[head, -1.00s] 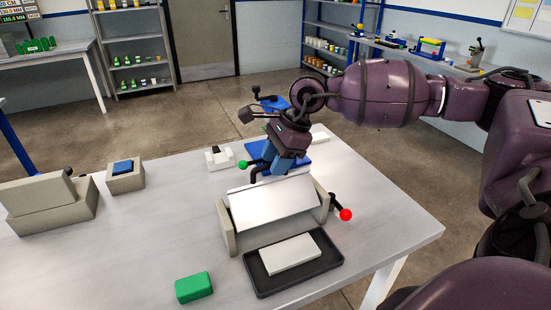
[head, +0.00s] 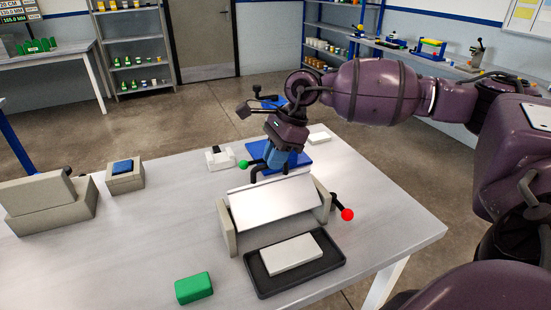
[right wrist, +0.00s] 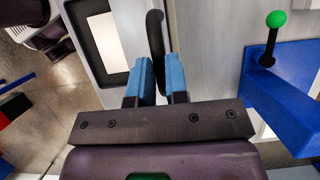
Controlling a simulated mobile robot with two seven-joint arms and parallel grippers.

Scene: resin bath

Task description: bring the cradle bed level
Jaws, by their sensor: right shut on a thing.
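The cradle (head: 228,232) stands on the table with two beige end walls. Its white bed (head: 275,205) is tilted, sloping down toward the front. A black bow handle (head: 256,172) rises at the bed's far edge. My right gripper (head: 275,168) reaches down from behind, with its blue fingers shut on this handle. In the right wrist view the black handle (right wrist: 155,35) runs between the two blue fingers (right wrist: 156,75). A lever with a red ball (head: 347,214) sticks out at the cradle's right end. My left gripper is not in view.
A black tray (head: 262,288) with a white block (head: 291,254) lies in front of the cradle. A green block (head: 194,288) lies front left. Behind stands a blue fixture (head: 295,159) with a green-ball lever (head: 244,164). Beige blocks (head: 50,200) stand at the left.

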